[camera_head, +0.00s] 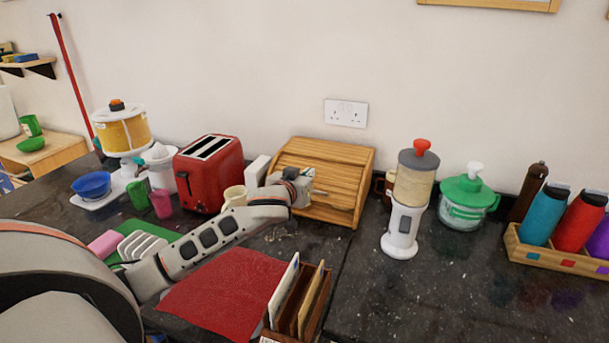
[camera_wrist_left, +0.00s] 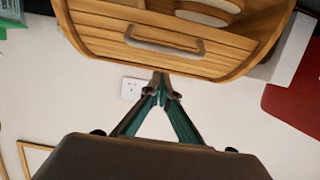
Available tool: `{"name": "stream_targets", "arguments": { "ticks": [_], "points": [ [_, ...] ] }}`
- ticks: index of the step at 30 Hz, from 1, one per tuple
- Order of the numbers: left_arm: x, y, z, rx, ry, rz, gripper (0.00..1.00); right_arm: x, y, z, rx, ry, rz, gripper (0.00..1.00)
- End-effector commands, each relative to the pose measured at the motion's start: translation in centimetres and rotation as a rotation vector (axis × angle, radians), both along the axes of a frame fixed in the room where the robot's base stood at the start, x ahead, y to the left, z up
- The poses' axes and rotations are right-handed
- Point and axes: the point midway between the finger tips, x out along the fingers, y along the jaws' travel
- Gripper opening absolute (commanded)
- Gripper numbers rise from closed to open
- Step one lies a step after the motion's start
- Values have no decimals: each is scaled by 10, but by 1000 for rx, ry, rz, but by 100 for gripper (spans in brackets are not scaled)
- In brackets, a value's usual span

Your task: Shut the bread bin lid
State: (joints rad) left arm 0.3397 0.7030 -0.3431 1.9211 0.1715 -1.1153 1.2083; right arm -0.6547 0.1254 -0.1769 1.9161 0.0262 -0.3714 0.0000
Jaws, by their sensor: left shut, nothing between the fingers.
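The wooden bread bin (camera_head: 330,152) stands against the back wall, with a slatted front. In the left wrist view, which looks upside down, the bin's slatted lid (camera_wrist_left: 100,42) carries a grey handle (camera_wrist_left: 163,42). Pale rounded things, perhaps bread (camera_wrist_left: 208,12), show in an opening beyond the handle, so the lid is at least partly open. My left gripper (camera_head: 300,182) is in front of the bin and hides part of it. Its fingertips (camera_wrist_left: 160,88) are together and empty, near the lid; I cannot tell whether they touch it.
A red toaster (camera_head: 208,172) and a cream mug (camera_head: 234,196) stand left of the bin. A white blender (camera_head: 402,222) and a green-lidded jar (camera_head: 465,205) stand to the right. A wooden rack (camera_head: 283,318) and a red mat (camera_head: 215,295) lie in front. The right counter front is clear.

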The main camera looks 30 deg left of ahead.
Motion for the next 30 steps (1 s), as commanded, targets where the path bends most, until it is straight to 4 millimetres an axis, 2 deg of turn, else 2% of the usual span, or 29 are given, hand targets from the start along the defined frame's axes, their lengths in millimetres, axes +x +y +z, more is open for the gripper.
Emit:
{"name": "stream_targets", "arguments": {
  "ticks": [1, 7, 23, 30],
  "points": [
    [-5, -1, -9, 3, 7, -1, 0, 1, -1, 0, 0, 0, -2, 40],
    [-15, -4, -23, 3, 5, -2, 0, 2, -2, 2, 0, 0, -8, 40],
    [-18, -7, -29, -3, -3, -4, 0, 0, -1, -2, 2, 5, -12, 40],
    [-22, -16, -40, -3, -68, -18, 0, 1, 8, -8, 12, -8, 8, 40]
  ]
}}
